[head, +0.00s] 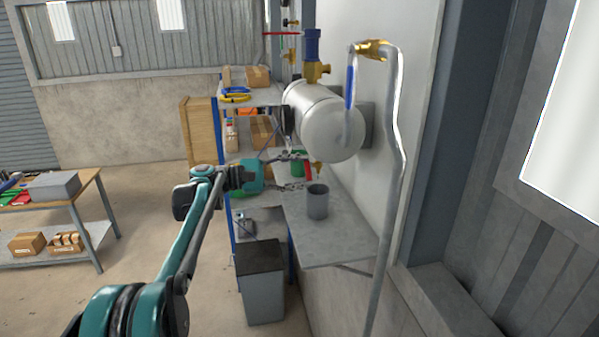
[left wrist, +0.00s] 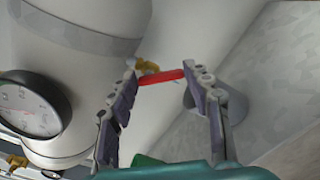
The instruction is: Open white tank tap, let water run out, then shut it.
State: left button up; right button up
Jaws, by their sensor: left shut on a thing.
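The white tank (head: 330,122) is fixed to the wall, and it fills the upper left of the left wrist view (left wrist: 85,75). Its small brass tap (head: 319,168) sits under the tank; the tap also shows in the left wrist view (left wrist: 146,66). A red lever (left wrist: 160,77) on the tap lies between my left fingers; in the head view the lever (head: 308,174) points down. My left gripper (head: 297,172) is shut on this lever, with both fingertips at its ends in the left wrist view. I cannot make out any running water. My right gripper is out of view.
A grey cup (head: 317,203) stands upright on a grey wall shelf (head: 345,237) below the tank. A pressure gauge (left wrist: 30,105) is beside the tank. A grey bin (head: 262,285) stands below.

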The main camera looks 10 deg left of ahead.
pick_arm(q)
jog(key=shift+f+m, duration=0.1)
jog(key=shift+m, duration=0.8)
jog(key=shift+w, duration=0.1)
jog(key=o, duration=1.2)
jog(key=shift+c, duration=0.2)
jog(key=shift+a, duration=0.1)
jog(key=v, duration=1.2)
